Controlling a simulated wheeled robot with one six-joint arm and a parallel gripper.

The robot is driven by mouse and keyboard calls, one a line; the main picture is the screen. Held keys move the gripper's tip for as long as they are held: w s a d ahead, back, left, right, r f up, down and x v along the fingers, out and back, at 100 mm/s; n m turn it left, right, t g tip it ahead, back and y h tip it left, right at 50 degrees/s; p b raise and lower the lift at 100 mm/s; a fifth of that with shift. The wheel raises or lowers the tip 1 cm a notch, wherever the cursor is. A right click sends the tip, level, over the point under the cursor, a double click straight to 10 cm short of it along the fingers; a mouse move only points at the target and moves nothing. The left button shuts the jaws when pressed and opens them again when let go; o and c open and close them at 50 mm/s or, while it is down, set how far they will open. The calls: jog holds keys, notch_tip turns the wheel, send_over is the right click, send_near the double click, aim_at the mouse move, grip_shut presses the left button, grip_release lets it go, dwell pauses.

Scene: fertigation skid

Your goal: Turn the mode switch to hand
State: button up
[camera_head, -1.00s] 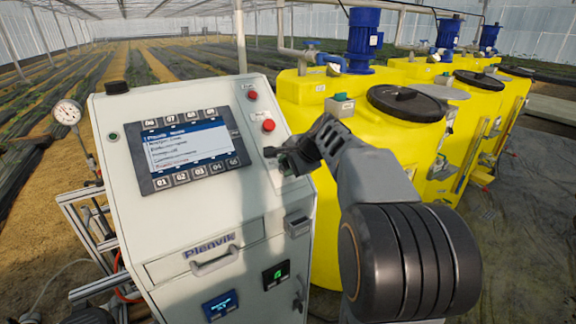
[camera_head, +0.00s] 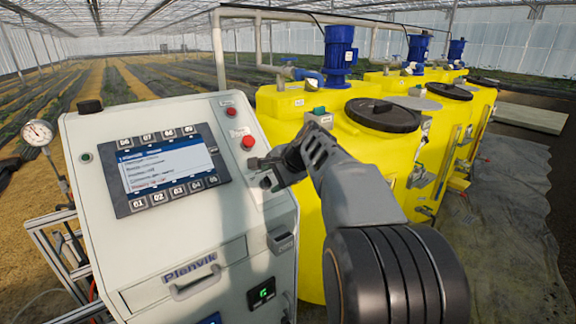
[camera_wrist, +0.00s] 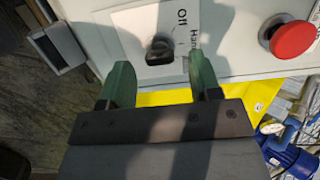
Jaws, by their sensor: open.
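The mode switch (camera_wrist: 160,50) is a small black knob on a white label plate in the wrist view. The words "Off" and "Hand" are readable beside it; I cannot tell for sure which its pointer faces. My gripper (camera_wrist: 160,82) is open, with one green finger on each side of the knob's line. The knob appears just beyond the gap between the fingertips, and I see no contact. In the head view my gripper (camera_head: 268,166) is at the right part of the cabinet's sloped panel, below the red buttons; it largely hides the switch there.
A red mushroom button (camera_wrist: 292,38) is right of the switch in the wrist view. The grey cabinet (camera_head: 85,235) carries a display (camera_head: 165,168) and keys. Yellow tanks (camera_head: 300,105) with blue motors stand close behind my arm. A gauge (camera_head: 37,133) is at left.

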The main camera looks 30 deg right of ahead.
jog(key=v, duration=1.1)
jog(key=shift+s+r+b, duration=0.2)
jog(key=shift+b, duration=0.25)
jog(key=shift+d, duration=0.15)
